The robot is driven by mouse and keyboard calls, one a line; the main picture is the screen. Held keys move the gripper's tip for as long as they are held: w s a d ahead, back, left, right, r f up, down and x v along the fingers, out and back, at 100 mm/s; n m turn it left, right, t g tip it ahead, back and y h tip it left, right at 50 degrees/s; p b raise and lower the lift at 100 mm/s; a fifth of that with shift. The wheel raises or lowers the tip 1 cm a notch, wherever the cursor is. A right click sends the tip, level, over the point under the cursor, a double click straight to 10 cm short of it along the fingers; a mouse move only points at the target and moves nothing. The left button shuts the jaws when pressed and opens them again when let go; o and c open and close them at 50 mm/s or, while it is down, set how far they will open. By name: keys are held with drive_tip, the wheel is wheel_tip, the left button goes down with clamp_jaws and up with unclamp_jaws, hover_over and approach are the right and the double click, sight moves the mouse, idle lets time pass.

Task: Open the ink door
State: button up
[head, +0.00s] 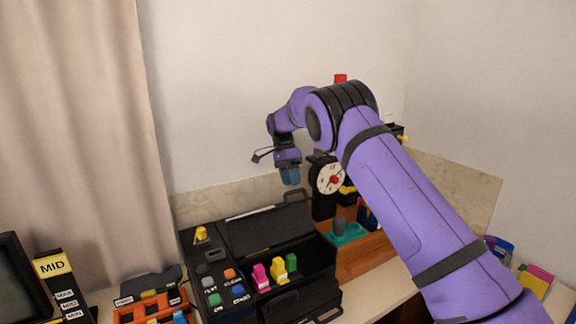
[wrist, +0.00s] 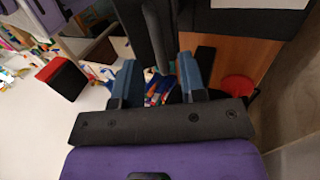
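A black machine (head: 208,255) with several coloured buttons stands at the lower middle of the head view. Its compartment is uncovered and shows a pink cartridge (head: 261,277), a yellow cartridge (head: 278,270) and a green cartridge (head: 291,262). A dark panel (head: 270,233) with a handle (head: 295,195) stands behind the cartridges; I cannot tell for sure that it is the ink door. My gripper (head: 290,175) points down above that handle, apparently clear of it. In the wrist view its blue fingers (wrist: 158,68) are spread, with a dark bar (wrist: 158,30) showing between and beyond them.
A round white dial (head: 331,178) on a black stand is close right of my gripper. A teal holder (head: 346,235) sits on a wooden surface (head: 365,258). An orange rack (head: 150,308) and a MID-labelled box (head: 60,280) stand at left. The wall is behind.

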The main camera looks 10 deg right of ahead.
drive_tip(key=v, duration=0.6)
drive_tip(key=shift+r, duration=0.15)
drive_tip(key=s+d+r+n+t+y, duration=0.1)
drive_tip(key=s+d+r+n, duration=0.15)
drive_tip(key=s+r, duration=0.35)
drive_tip(key=s+d+r+n+t, duration=0.1)
drive_tip(key=s+d+r, duration=0.25)
drive_tip(key=r, duration=0.45)
drive_tip(key=s+d+r+n+t+y, duration=0.1)
drive_tip(key=s+d+r+n+t, duration=0.1)
drive_tip(key=s+r, duration=0.35)
drive_tip(key=s+d+r+n+t, duration=0.1)
drive_tip(key=s+d+r, duration=0.1)
drive_tip(key=s, duration=0.7)
drive_tip(key=s+d+f+n+t, duration=0.1)
drive_tip(key=s+f+n, duration=0.3)
drive_tip(key=s, duration=1.1)
drive_tip(key=s+d+f+n+t, duration=0.1)
drive_tip(key=s+f+n+t, duration=0.3)
drive_tip(key=s, duration=1.1)
drive_tip(key=shift+f+h, duration=0.25)
drive_tip(key=shift+h, duration=0.05)
